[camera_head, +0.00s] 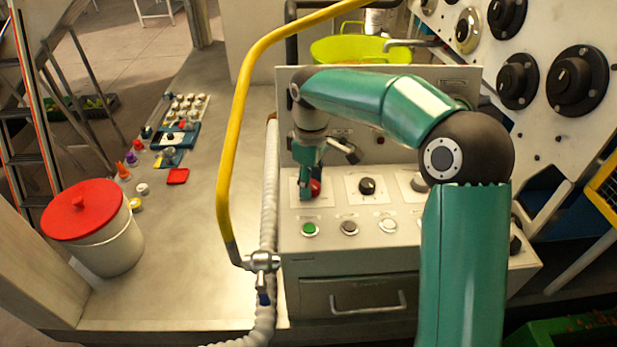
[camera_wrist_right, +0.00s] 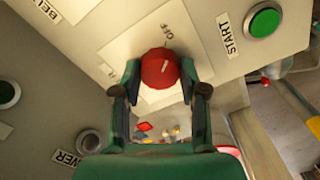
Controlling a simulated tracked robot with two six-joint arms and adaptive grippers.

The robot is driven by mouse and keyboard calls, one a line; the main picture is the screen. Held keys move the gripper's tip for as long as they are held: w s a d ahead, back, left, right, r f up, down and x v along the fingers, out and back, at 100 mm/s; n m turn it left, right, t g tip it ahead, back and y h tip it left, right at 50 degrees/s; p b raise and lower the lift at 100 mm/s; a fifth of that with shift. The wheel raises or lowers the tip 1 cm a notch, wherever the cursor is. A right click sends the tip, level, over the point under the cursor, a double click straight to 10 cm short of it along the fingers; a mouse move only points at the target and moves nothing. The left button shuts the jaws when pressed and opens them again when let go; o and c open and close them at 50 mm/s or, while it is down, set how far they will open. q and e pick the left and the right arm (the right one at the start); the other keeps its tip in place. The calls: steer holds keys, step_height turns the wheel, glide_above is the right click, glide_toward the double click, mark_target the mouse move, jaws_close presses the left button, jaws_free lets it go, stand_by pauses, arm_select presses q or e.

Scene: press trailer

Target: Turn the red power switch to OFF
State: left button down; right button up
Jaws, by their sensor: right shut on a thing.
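The red power switch (camera_wrist_right: 160,68) is a round knob on a pale plate of the control panel. The label OFF (camera_wrist_right: 168,32) is printed just above it in the right wrist view. A short light mark on the knob's face lies slanted, not clearly aimed at that label. In the head view the red switch (camera_head: 315,187) shows at the panel's left, partly hidden. My right gripper (camera_head: 307,183) is shut on the knob, with a finger on either side of it. My left gripper is not in view.
A green button (camera_head: 310,229) marked START sits below the switch. A black knob (camera_head: 367,186) is to its right. A yellow pipe (camera_head: 232,130) and a pale hose stand left of the panel. A white bucket with a red lid (camera_head: 110,240) stands further left.

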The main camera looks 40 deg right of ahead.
steer(key=shift+w+r+n, duration=0.1)
steer(key=shift+w+n, duration=0.05)
steer(key=shift+n, duration=0.45)
steer(key=o, duration=1.1)
steer(key=shift+o, duration=0.2)
step_height(320, 180, up, 12)
stand_by(0.3)
